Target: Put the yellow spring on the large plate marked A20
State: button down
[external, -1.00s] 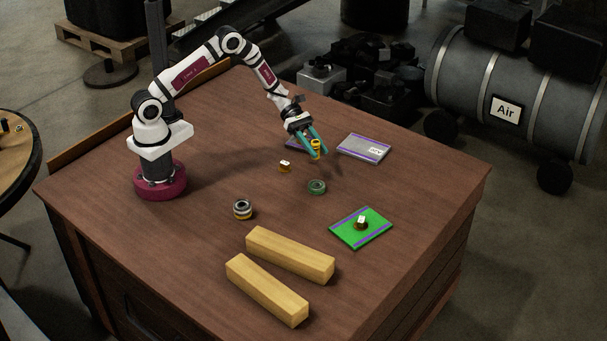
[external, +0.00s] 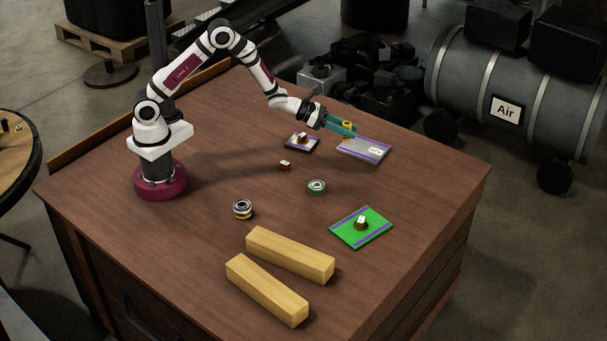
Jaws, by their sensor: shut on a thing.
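My gripper (external: 350,129) is shut on the yellow spring (external: 347,125). The fingers cover part of the spring. In the external view they are over the back edge of the large grey plate (external: 360,151). This plate has purple stripes and a white label, too small to read surely. The height of the spring above the plate is hard to tell.
A small dark plate (external: 293,146) bears a brown-and-white piece; another such piece (external: 285,165) lies nearby. A green ring (external: 317,187), a striped stack (external: 242,209), a green plate (external: 345,232) bearing a brown-and-white piece, and two wooden bars (external: 290,256) occupy the table. The right side is clear.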

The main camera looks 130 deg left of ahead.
send_over(354, 147)
jog(key=f, duration=0.6)
jog(key=shift+w+d+f, duration=0.1)
jog(key=shift+d+f, duration=0.15)
jog(key=shift+d, duration=0.05)
jog(key=shift+a+f, duration=0.2)
jog(key=shift+f, duration=2)
jog(key=shift+f, duration=0.1)
jog(key=c, duration=0.6)
grip_release()
jog(key=shift+o, duration=0.2)
